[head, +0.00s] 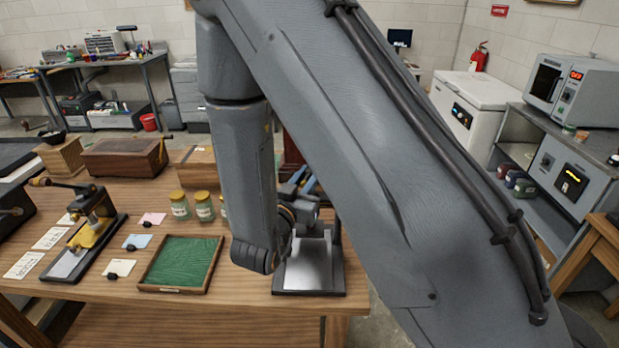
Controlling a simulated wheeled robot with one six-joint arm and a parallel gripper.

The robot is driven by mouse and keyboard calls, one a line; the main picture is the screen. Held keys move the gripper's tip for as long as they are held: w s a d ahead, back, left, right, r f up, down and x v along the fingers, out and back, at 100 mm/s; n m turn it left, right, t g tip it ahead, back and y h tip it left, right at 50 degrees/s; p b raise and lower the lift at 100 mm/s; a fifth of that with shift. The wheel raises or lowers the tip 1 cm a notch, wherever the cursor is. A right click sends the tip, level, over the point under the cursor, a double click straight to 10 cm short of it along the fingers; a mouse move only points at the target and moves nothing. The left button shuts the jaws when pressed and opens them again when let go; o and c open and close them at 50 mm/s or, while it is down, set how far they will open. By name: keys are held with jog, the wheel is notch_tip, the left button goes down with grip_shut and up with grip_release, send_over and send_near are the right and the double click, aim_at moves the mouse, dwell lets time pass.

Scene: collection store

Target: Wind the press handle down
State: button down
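A brass-and-black press (92,222) stands on a dark base at the left of the wooden table. Its lever with a wooden handle (40,182) points left and lies roughly level. A second device with a bright metal plate (309,267) on a dark base stands near the table's right end; its upper part is largely hidden by my arm. My arm comes down from the top, and its dark wrist is just left of this plate. My gripper's fingers cannot be made out among the grey and blue parts behind the wrist, nor whether they touch anything.
A green-lined tray (182,262) lies between the two devices. Jars (180,205), paper cards (52,238), a brown box (124,157) and wooden blocks (60,156) stand around. A grey shelf unit (563,185) is at the right.

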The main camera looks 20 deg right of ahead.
jog(key=m+g+h, duration=0.2)
jog(key=m+g+h+b, duration=0.1)
jog(key=m+g+h, duration=0.1)
jog(key=g, duration=0.1)
jog(key=m+g+h, duration=0.2)
jog(key=g, duration=0.1)
jog(key=shift+w+a+f, duration=0.2)
jog(key=shift+w, duration=0.15)
jog(key=m+g+b, duration=0.1)
jog(key=m+g, duration=0.1)
jog(key=g, duration=0.1)
jog(key=m+g+h+b, duration=0.1)
jog(key=m+g+b, duration=0.1)
jog(key=m+g, duration=0.1)
jog(key=shift+w+f+g+b, duration=0.2)
jog(key=shift+g+b, duration=0.1)
jog(key=shift+g, duration=0.3)
jog(key=shift+r+m+g+b, duration=0.2)
jog(key=shift+m+g+b, duration=0.5)
jog(key=shift+g, duration=0.5)
jog(key=shift+m+g, duration=0.3)
jog(key=shift+r+m+g+y+p, duration=0.3)
jog(key=shift+g+p, duration=0.2)
jog(key=shift+p, duration=0.35)
jog(key=p, duration=0.3)
jog(key=shift+w+r+m+g, duration=0.1)
jog(key=shift+m+g, duration=0.2)
jog(key=shift+g, duration=0.1)
